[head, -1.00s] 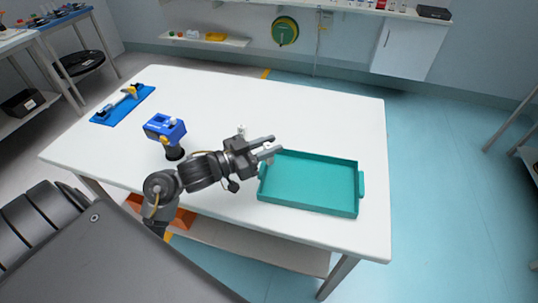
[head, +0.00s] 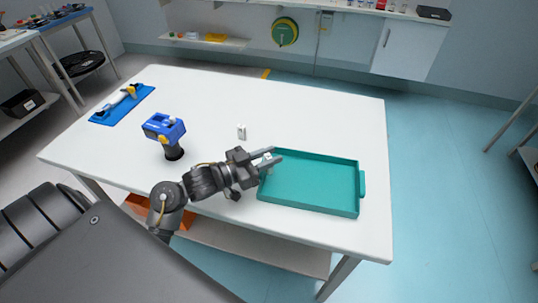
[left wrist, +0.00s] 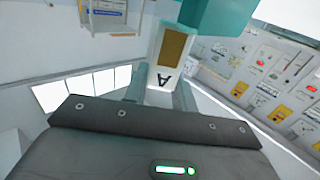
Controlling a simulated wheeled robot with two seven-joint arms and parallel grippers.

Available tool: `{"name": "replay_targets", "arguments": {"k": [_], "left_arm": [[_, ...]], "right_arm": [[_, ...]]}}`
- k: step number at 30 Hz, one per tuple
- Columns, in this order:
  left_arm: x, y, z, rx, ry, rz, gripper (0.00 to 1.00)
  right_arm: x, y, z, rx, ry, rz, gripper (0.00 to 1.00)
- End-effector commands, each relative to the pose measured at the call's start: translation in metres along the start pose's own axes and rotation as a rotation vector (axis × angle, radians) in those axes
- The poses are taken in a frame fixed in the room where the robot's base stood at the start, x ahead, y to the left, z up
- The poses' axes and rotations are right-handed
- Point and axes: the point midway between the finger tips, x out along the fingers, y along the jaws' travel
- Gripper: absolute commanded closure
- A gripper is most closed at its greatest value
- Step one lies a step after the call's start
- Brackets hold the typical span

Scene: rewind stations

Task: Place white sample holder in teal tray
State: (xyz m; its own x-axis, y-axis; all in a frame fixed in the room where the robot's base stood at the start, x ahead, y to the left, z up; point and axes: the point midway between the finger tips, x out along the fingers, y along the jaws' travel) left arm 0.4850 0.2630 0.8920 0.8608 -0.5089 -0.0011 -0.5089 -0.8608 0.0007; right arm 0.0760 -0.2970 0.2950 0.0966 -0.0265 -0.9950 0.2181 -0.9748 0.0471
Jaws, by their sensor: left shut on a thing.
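My left gripper (head: 268,161) is shut on a white sample holder (head: 267,157) at the left rim of the teal tray (head: 313,208). I cannot tell whether the holder touches the tray. The tray looks empty apart from the fingertips at its left edge. A second small white holder (head: 241,131) stands on the table behind the gripper. My right gripper is not in view.
A blue and black device (head: 165,132) stands on the white table (head: 300,110) left of my arm. A blue mat (head: 122,105) with a tool lies at the far left. The table behind the tray is clear.

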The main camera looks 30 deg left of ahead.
Motion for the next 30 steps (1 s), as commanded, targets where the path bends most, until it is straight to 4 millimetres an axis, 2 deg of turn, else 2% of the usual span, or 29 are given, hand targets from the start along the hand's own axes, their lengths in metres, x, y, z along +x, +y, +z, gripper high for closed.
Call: {"name": "replay_targets", "arguments": {"k": [2,3,7,16,20,30], "left_arm": [[0.0,0.0,0.0,0.001,0.001,0.0,0.95],[0.0,0.0,0.0,0.0,0.0,0.0,0.7],[0.0,0.0,0.0,0.001,0.001,0.0,0.53],[0.0,0.0,-0.002,0.001,0.001,0.0,0.52],[0.001,0.0,-0.015,0.003,0.004,-0.001,0.52],[-0.071,0.0,-0.01,0.001,-0.005,-0.001,0.52]], "right_arm": [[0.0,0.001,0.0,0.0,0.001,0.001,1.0],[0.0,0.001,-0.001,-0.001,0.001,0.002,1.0],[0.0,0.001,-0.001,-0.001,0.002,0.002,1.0],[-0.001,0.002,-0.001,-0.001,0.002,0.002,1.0],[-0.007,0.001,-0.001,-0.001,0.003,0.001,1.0],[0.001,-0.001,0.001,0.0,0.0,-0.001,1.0]]}}
